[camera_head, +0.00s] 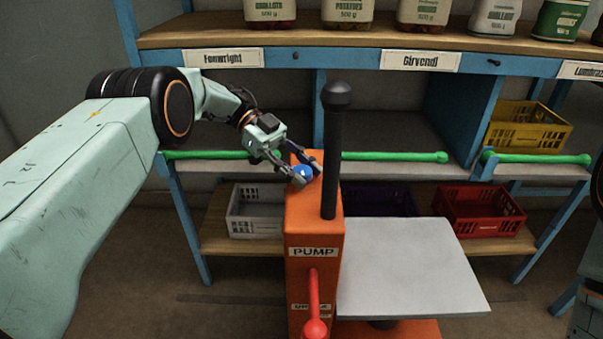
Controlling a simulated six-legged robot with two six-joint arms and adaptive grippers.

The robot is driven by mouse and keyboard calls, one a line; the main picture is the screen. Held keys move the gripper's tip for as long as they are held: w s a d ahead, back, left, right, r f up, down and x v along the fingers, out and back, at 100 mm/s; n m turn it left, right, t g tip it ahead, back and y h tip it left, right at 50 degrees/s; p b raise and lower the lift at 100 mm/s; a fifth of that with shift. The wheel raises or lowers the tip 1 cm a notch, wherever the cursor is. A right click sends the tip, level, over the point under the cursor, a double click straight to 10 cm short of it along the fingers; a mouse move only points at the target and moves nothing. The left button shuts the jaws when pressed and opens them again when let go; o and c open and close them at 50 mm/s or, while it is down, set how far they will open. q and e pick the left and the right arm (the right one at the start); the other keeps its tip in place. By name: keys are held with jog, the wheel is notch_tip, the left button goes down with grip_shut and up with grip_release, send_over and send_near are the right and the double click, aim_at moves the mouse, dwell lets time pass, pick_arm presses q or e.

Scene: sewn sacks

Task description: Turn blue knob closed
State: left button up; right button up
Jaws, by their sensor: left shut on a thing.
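The blue knob (302,173) sits near the top of the orange pump housing (314,223), on its left side. My left gripper (309,178) reaches in from the left and is shut on the blue knob, with its fingers on either side. The fingers hide part of the knob, and its turned position cannot be told. My right gripper is not in view.
A tall black lever (334,150) rises beside the knob. A red handle (314,305) sticks out low on the pump. A grey plate (410,265) extends right. Behind stand blue shelves with green rails (395,156), sacks and crates, including a yellow crate (528,127).

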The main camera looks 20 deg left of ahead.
aim_at(302, 170)
pick_arm(q)
jog(key=shift+d, duration=0.1)
jog(key=o, duration=1.2)
jog(key=shift+r, duration=0.1)
notch_tip(302, 170, up, 10)
jog(key=shift+f, duration=0.1)
